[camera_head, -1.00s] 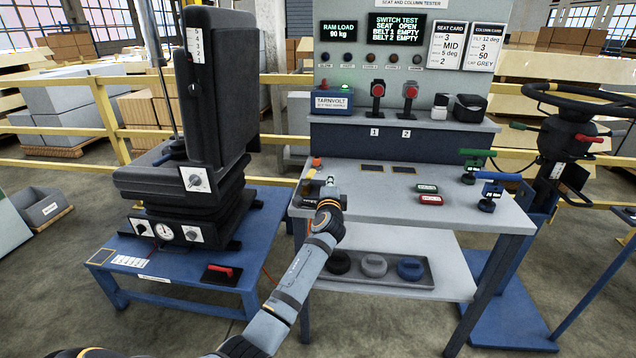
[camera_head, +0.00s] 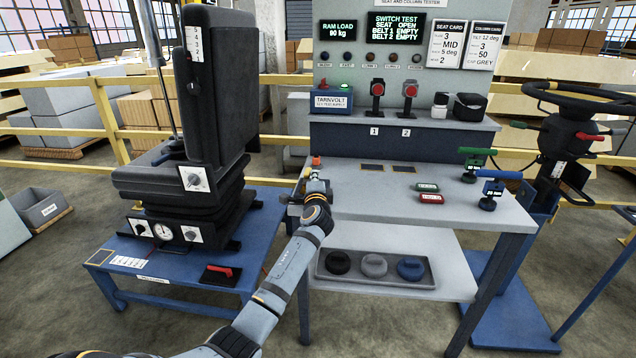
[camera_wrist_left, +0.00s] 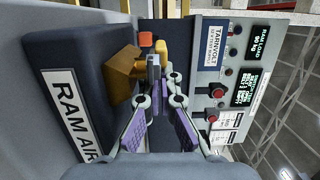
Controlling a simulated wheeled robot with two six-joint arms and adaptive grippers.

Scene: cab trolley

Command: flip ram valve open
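The ram valve shows in the left wrist view as a brass body (camera_wrist_left: 122,72) on a dark blue box labelled RAM AIR (camera_wrist_left: 45,55). Orange pieces (camera_wrist_left: 146,40) stand just beyond it, and an orange knob (camera_head: 316,161) shows at the bench's left edge in the head view. My left gripper (camera_head: 316,180) is at that edge. In the wrist view its fingers (camera_wrist_left: 162,72) are close together right beside the brass body. They look shut, with nothing clearly held; contact with the valve cannot be told. My right gripper is out of view.
The grey bench (camera_head: 370,200) carries green and red labelled blocks and two clamp-like tools on the right. A tester panel (camera_head: 385,55) stands behind. A black seat (camera_head: 215,100) on a blue stand (camera_head: 190,270) is left of my arm. The bench's middle is mostly clear.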

